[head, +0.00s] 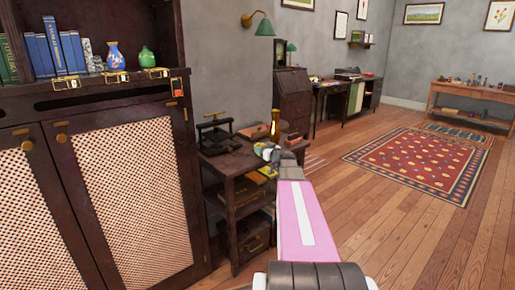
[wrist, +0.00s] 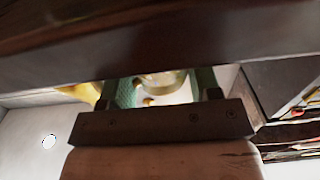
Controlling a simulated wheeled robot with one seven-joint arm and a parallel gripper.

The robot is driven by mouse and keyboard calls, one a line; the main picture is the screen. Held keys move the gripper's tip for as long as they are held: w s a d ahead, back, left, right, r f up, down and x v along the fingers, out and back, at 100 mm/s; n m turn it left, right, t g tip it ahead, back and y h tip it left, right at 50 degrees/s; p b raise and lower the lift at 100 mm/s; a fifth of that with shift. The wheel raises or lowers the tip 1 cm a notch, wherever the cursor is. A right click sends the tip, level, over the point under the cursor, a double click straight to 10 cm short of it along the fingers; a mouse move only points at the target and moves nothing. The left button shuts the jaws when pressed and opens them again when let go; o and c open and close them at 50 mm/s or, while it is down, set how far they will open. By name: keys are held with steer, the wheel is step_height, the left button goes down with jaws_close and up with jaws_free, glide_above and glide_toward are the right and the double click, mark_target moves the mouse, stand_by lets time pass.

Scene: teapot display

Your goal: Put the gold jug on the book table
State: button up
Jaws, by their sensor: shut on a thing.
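My gripper (head: 266,151) is low over the front right edge of a dark wooden table with books on its shelves (head: 226,165). In the wrist view, its green fingers (wrist: 160,90) are shut on a small pale, rounded thing with gold spots (wrist: 163,79). Most of that thing is hidden, and I cannot tell whether it is the gold jug. In the head view, a tall, narrow gold vessel (head: 275,122) shows just behind my gripper. It looks upright at the table's back right; its foot is partly hidden.
A black press-like device (head: 215,136) and a brown box (head: 252,131) take up the back of the tabletop. A tall dark cabinet (head: 110,195) stands close on the left. In the wrist view, a dark wooden edge (wrist: 160,40) crosses close above the fingers.

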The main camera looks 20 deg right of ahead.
steer(key=x, duration=0.4)
steer(key=shift+w, duration=0.1)
steer(key=shift+f, duration=0.1)
steer(key=shift+f, duration=0.1)
steer(key=o, duration=1)
steer(key=shift+c, duration=0.2)
steer(key=shift+s+d, duration=0.1)
steer(key=shift+s, duration=0.45)
steer(key=v, duration=1.1)
